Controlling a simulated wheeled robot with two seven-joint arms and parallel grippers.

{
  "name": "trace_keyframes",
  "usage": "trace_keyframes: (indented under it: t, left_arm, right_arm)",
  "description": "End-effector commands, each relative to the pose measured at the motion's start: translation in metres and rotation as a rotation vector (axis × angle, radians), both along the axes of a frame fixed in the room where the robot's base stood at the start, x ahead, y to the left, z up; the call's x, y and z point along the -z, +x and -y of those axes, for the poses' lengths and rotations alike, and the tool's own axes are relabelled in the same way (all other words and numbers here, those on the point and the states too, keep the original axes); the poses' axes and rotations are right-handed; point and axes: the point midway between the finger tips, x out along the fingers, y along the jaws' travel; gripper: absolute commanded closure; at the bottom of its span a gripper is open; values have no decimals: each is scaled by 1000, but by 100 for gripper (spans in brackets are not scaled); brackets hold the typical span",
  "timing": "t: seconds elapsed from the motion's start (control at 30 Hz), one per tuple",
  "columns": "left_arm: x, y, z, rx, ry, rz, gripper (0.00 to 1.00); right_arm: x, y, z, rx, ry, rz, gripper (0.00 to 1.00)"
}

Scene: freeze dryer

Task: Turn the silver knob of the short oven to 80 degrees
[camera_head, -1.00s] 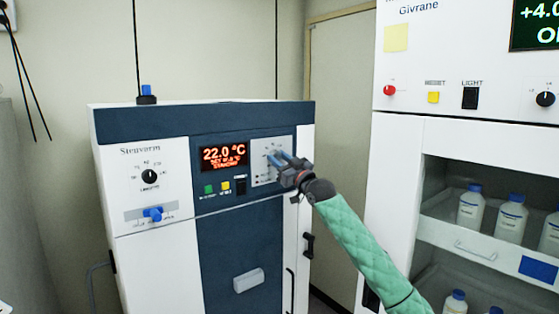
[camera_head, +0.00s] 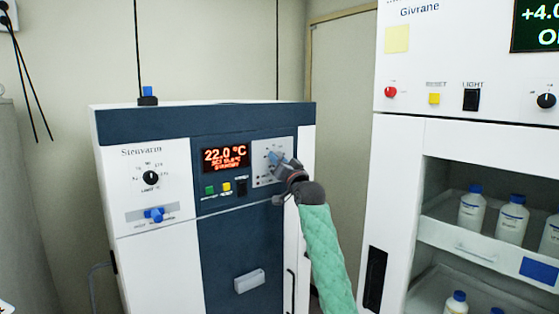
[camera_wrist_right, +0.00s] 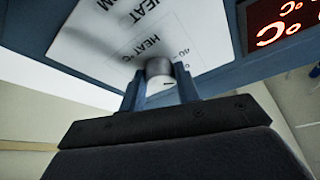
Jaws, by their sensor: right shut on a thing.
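The short oven (camera_head: 245,255) is the blue and white cabinet marked Stenvarm, in the middle left of the head view. Its red display (camera_head: 225,158) reads 22.0 °C, with a smaller set line too blurred to read surely. The silver knob (camera_wrist_right: 158,68) sits on the white dial plate right of the display, and its scale is mostly hidden. My right gripper (camera_wrist_right: 160,88) is shut on the knob, with one blue finger on each side of it. In the head view my right gripper (camera_head: 279,160) covers the knob. My left gripper is not in view.
A black knob (camera_head: 150,177) and a blue lever (camera_head: 154,215) are on the oven's left panel. Green and yellow buttons and a black switch sit below the display. A taller white cabinet (camera_head: 400,145) with bottles on shelves stands close on the right.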

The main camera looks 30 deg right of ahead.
Motion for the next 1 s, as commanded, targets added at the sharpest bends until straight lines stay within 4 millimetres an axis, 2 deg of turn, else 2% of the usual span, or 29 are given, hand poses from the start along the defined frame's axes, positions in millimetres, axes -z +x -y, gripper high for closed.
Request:
trace_keyframes:
  t: [0.4,0.47,0.7,1.0]
  left_arm:
    - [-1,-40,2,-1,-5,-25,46]
    - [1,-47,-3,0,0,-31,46]
    - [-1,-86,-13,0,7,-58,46]
    - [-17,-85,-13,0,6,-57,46]
  right_arm:
    - [-6,0,-3,-1,348,-25,91]
    - [-7,0,-3,0,399,-28,91]
    - [-9,-1,-4,-1,611,-44,91]
    - [-9,-1,-5,-1,828,-61,91]
